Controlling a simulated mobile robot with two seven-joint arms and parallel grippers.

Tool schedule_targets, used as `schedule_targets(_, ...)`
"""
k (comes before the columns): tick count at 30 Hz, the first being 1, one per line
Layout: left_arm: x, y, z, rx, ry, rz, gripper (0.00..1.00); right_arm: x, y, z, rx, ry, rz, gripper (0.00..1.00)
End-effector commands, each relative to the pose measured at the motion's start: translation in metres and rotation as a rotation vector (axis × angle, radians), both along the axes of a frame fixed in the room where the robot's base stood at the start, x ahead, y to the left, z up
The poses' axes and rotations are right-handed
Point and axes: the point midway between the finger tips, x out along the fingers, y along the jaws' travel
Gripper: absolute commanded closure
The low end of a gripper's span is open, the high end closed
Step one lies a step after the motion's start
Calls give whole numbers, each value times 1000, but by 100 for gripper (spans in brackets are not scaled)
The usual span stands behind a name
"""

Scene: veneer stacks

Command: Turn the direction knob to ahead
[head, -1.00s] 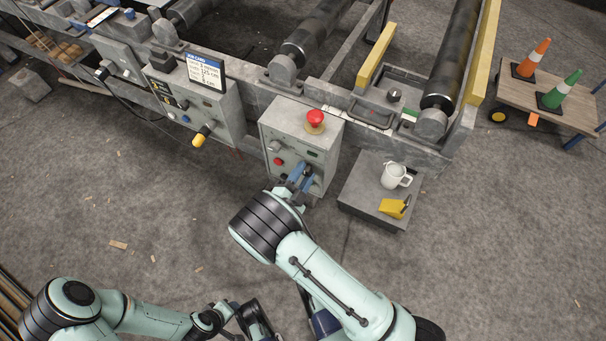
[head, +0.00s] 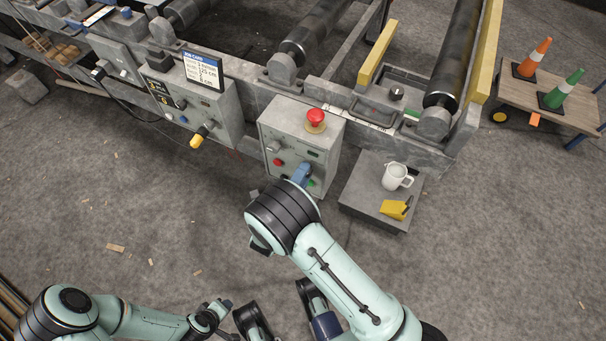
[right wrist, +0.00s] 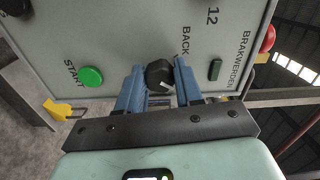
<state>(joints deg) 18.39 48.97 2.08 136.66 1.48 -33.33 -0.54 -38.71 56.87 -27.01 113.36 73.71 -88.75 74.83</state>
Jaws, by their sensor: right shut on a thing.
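The direction knob (right wrist: 159,75) is a small black knob with a white mark, on the grey face of the control box (right wrist: 80,30). The word BACK stands beside it; I cannot read an ahead label. The blue fingers of my right gripper (right wrist: 159,84) are shut on the knob, one on each side. In the head view my right gripper (head: 301,174) is at the lower front of the control box (head: 294,135) and hides the knob. My left gripper (head: 222,309) is low in the head view, away from the box; its jaws are unclear.
A red mushroom button (head: 315,117) tops the box. A green START button (right wrist: 91,77) is near the knob. A second panel with a yellow-tipped handle (head: 198,138) stands left. A low grey block (head: 368,211) with a white jug (head: 396,176) and yellow object (head: 394,209) is right.

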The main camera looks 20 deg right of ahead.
Motion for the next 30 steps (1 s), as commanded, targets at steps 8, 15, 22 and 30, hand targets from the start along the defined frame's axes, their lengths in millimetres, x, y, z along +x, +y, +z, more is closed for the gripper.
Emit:
schedule_targets(8,1,0,0,1,-3,1,57,0,1,-1,10,-7,2,95)
schedule_targets(15,1,0,0,1,-2,1,57,0,1,-1,10,-7,2,42)
schedule_targets(22,1,0,0,1,-2,1,57,0,1,0,7,-7,1,39)
schedule_targets(30,-3,-1,3,-4,6,-3,57,-11,16,0,7,-6,4,39)
